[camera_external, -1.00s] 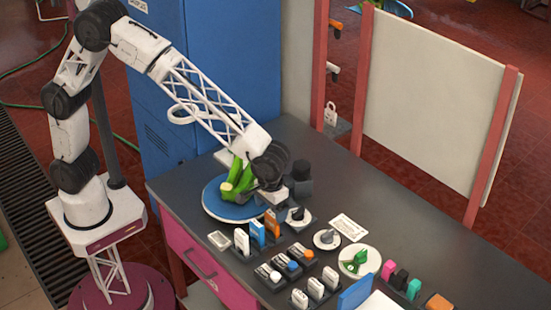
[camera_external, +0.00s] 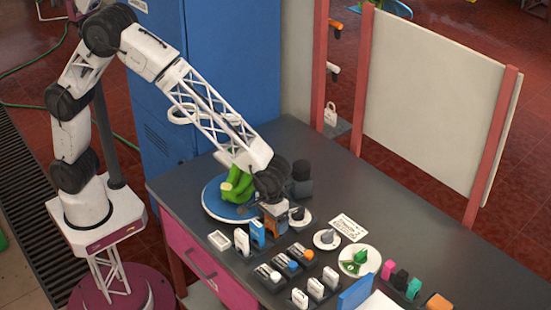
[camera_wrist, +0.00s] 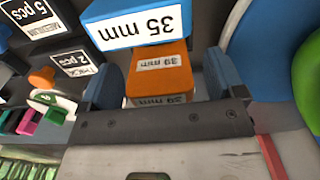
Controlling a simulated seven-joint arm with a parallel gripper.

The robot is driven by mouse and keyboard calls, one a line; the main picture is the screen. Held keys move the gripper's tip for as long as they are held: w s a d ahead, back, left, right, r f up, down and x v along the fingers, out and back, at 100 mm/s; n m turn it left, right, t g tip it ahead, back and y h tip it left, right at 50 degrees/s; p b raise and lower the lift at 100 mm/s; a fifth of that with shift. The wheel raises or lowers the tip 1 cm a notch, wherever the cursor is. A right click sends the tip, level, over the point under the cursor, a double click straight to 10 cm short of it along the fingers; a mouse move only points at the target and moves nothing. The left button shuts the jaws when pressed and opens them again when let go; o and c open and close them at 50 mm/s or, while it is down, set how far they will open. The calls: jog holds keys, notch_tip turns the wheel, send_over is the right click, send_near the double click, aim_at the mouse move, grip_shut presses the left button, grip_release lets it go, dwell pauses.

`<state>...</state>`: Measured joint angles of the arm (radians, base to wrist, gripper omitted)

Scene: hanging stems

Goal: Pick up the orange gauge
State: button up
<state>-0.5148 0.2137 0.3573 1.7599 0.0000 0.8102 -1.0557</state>
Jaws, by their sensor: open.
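The orange gauge (camera_wrist: 160,72) carries a "39 mm" label and stands between the two fingers of my gripper (camera_wrist: 162,82) in the wrist view. The fingers are open, one on each side, and a gap shows beside the gauge. In the external view my gripper (camera_external: 275,212) is low over the gauge row and largely hides the orange gauge. A blue gauge (camera_wrist: 140,22) labelled "35 mm" stands right beside the orange one; it also shows in the external view (camera_external: 257,232).
A white gauge (camera_external: 241,241) stands left of the blue one. A blue round plate (camera_external: 212,208) with a green object (camera_external: 238,186) is behind. Several small holders with knobs and a white plate (camera_external: 374,257) lie to the right.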

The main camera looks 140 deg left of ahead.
dwell(0.4)
jog(key=c, duration=1)
jog(key=shift+o, duration=0.2)
jog(key=shift+r, duration=0.15)
jog(key=shift+r, duration=4.9)
jog(key=s+r+n, duration=0.3)
jog(key=s+r, duration=0.1)
jog(key=s, duration=0.6)
jog(key=s+r+n, duration=0.3)
jog(key=s+r, duration=0.2)
jog(key=s, duration=0.6)
jog(key=shift+a+r, duration=0.3)
jog(key=shift+a, duration=0.05)
jog(key=shift+w, duration=0.1)
